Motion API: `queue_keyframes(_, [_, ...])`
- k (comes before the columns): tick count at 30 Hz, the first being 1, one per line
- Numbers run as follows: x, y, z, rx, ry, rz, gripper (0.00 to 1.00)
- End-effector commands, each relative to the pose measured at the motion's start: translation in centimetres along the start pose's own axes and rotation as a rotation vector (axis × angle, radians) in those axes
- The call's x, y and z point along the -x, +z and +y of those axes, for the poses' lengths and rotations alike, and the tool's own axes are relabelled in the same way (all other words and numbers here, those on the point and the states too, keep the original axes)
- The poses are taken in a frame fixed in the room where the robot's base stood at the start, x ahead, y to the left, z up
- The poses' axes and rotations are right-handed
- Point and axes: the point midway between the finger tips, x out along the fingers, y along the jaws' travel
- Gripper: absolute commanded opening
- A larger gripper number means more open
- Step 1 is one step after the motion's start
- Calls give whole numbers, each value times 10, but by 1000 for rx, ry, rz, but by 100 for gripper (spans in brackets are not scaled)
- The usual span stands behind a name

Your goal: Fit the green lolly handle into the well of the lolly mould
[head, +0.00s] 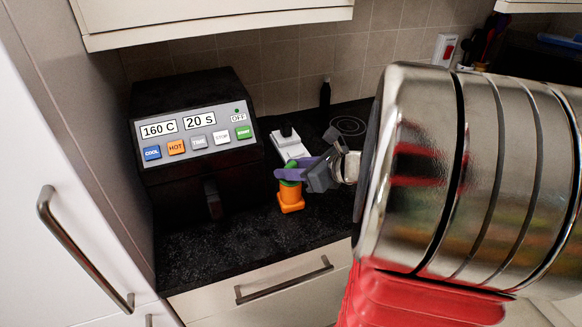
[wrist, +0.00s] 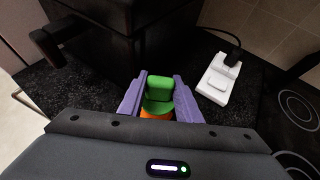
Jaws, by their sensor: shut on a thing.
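The green lolly handle (wrist: 159,88) is between the two purple fingers of my gripper (wrist: 158,93) in the wrist view, and the fingers are shut on it. In the head view, my gripper (head: 289,172) is at the orange lolly mould (head: 291,197), with a little of the green handle (head: 290,183) showing at the mould's top. The mould stands upright on the black worktop. In the wrist view only an orange sliver of the mould (wrist: 157,115) shows below the handle. The well is hidden, so I cannot tell how deep the handle sits.
A black machine (head: 198,150) with a button panel reading 160 C and 20 s stands left of the mould. A white socket block (head: 288,143) with a black plug lies behind it. The worktop (head: 240,238) is clear in front. A hob ring (head: 348,125) is at back right.

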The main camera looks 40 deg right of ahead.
Motion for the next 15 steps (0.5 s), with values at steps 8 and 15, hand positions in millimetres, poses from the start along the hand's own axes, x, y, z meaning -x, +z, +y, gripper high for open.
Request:
queue_keyframes(8, [-1, -2, 0, -1, 0, 0, 42])
queue_keyframes(15, [-1, -2, 0, 0, 0, 0, 53])
